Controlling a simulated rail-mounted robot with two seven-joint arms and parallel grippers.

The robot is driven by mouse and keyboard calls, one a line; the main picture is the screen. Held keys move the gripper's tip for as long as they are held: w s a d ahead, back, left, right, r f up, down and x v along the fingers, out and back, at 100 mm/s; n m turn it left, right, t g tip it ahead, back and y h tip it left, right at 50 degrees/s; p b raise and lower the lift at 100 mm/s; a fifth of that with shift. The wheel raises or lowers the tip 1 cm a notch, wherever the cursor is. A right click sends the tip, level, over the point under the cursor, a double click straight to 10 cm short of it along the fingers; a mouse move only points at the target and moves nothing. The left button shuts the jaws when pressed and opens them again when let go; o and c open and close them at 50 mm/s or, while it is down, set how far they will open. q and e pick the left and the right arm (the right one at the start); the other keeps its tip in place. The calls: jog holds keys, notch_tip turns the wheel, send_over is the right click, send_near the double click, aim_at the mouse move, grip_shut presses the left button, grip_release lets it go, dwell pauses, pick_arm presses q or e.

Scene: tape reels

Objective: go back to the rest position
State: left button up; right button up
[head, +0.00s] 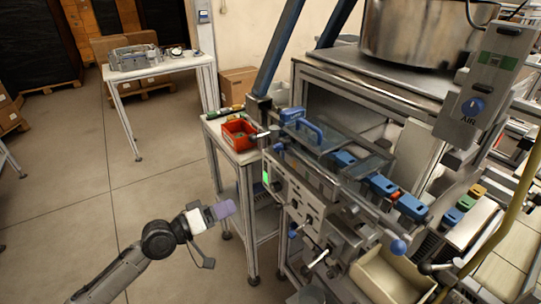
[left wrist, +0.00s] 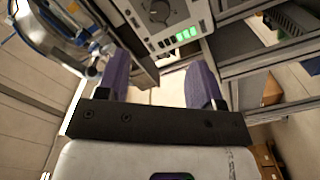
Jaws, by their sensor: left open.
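My left gripper (head: 222,210) shows in the head view in the lower middle, over the floor and left of the machine. In the left wrist view its two purple fingers (left wrist: 160,88) stand apart with nothing between them, so it is open and empty. It appears apart from the machine front and the small table. My right gripper is in neither view. No tape reel is clearly visible.
The machine (head: 318,212) with blue handles, levers and a large metal bowl (head: 425,32) fills the right. A small table (head: 243,155) with a red bin (head: 238,133) stands beside it. A white table (head: 160,70) stands farther back. The floor (head: 75,185) at left is clear.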

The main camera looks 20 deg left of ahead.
pick_arm(q)
jog(key=s+a+f+m+g+y, duration=0.1)
jog(key=s+f+m+g+y, duration=0.4)
jog(key=m, duration=0.4)
jog(key=s+d+f+n+g+y+p, duration=0.1)
jog(key=s+d+f+g+y+p, duration=0.2)
jog(key=s, duration=0.7)
jog(key=s+d+f+n+g+y+p, duration=0.15)
jog(key=s+f+p, duration=0.25)
jog(key=s, duration=0.6)
jog(key=s+d+f+n+g+y+p, duration=0.1)
jog(key=s+d+f+n+g+p, duration=0.2)
jog(key=s, duration=0.8)
notch_tip(320, 180, up, 38)
jog(key=w+m+t+p, duration=0.1)
jog(key=p, duration=3.7)
jog(key=shift+a+f+t, duration=0.2)
jog(key=shift+t, duration=0.15)
jog(key=shift+m, duration=0.25)
